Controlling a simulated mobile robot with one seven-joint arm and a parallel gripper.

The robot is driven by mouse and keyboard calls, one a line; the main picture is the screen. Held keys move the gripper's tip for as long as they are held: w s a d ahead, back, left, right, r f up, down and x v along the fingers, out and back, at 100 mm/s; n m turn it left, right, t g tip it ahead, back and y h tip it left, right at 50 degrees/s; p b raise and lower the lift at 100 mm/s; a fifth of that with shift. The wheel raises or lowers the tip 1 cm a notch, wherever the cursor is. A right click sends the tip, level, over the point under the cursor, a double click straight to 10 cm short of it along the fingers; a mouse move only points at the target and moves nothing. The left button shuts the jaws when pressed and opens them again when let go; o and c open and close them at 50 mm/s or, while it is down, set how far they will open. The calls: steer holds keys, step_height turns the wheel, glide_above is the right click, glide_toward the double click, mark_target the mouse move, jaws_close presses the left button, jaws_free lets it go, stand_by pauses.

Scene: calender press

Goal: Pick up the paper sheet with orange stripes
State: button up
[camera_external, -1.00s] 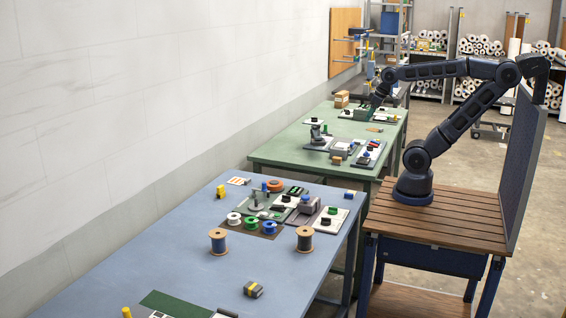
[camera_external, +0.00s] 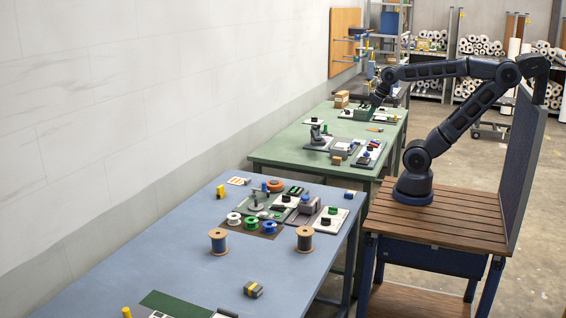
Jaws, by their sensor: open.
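A small pale sheet with orange marks (camera_external: 238,181) lies flat at the far left end of the blue table; it is too small to make out its stripes clearly. My gripper (camera_external: 376,100) is open, low over the back part of the green table, far from that sheet. It is small and dark here, and its fingertips are hard to make out against the dark green item beside it. I cannot tell whether another striped sheet lies under or behind it.
The green table (camera_external: 272,152) carries several boards with small parts and a cardboard box (camera_external: 342,98) near the gripper. The blue table (camera_external: 190,262) holds wire spools (camera_external: 218,241), boards and small blocks. Its left front area is mostly bare. A wall runs along the left.

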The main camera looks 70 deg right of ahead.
steer(key=w+a+r+n+g+h, duration=0.1)
steer(key=w+r+n, duration=0.1)
steer(key=w, duration=0.6)
steer(key=w+a+r+n+g, duration=0.1)
steer(key=w+r+n, duration=0.15)
steer(key=w, duration=0.45)
steer(key=n+g+h, duration=0.3)
steer(key=n+h, duration=0.2)
steer(key=n, duration=0.9)
glide_above(248, 179)
steer(key=a, duration=0.6)
step_height(248, 179, down, 28)
steer(key=shift+m, duration=0.25)
steer(key=shift+a+x, duration=0.15)
steer(key=shift+x, duration=2.5)
steer(key=shift+a+x, duration=0.1)
steer(key=shift+x, duration=2.55)
steer(key=shift+w+f, duration=0.1)
steer(key=shift+w, duration=0.1)
jaws_close()
